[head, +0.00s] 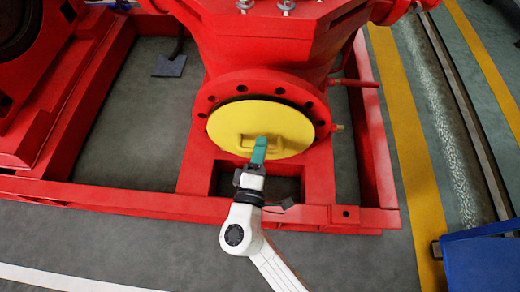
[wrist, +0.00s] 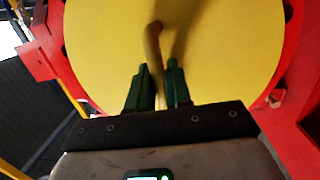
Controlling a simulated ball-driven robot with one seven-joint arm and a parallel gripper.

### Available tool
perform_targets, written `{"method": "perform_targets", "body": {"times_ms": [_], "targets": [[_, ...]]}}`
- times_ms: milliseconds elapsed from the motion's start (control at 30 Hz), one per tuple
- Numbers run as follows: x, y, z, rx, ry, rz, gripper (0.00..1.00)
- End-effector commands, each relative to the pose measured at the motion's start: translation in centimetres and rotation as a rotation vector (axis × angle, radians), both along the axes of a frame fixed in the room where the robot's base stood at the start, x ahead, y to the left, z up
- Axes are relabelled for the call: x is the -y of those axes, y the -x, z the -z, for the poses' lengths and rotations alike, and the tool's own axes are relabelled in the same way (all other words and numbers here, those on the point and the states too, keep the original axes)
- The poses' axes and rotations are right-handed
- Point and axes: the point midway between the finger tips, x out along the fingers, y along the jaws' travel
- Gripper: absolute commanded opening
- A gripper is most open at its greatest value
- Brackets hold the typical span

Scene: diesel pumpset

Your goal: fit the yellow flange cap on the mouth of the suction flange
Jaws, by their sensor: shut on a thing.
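The yellow flange cap (head: 290,125) is a round disc with a moulded handle on its face. In the head view it stands in front of the red suction flange's mouth, with the flange's bolt-holed rim (head: 220,92) showing around it. A dark band shows along its upper edge; I cannot tell whether it is seated or a little apart. My gripper (head: 258,150), with green fingers, is shut on the cap's handle from the front. In the wrist view the cap (wrist: 110,45) fills the middle, behind my fingers (wrist: 160,75), and red flange (wrist: 292,55) shows at its sides.
The red pump frame's front rail (head: 130,198) runs below the flange, under my arm. A small red pipe stub (head: 358,83) juts out right of the flange. A blue object (head: 482,262) stands at lower right. Grey floor in front is clear.

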Motion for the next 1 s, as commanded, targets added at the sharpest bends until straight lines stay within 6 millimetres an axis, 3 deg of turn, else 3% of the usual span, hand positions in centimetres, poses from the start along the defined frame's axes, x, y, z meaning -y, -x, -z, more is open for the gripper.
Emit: {"method": "perform_targets", "body": {"times_ms": [1000], "targets": [[0.1, -2.0, -0.2, 0.003, -0.002, 0.000, 0.00]]}}
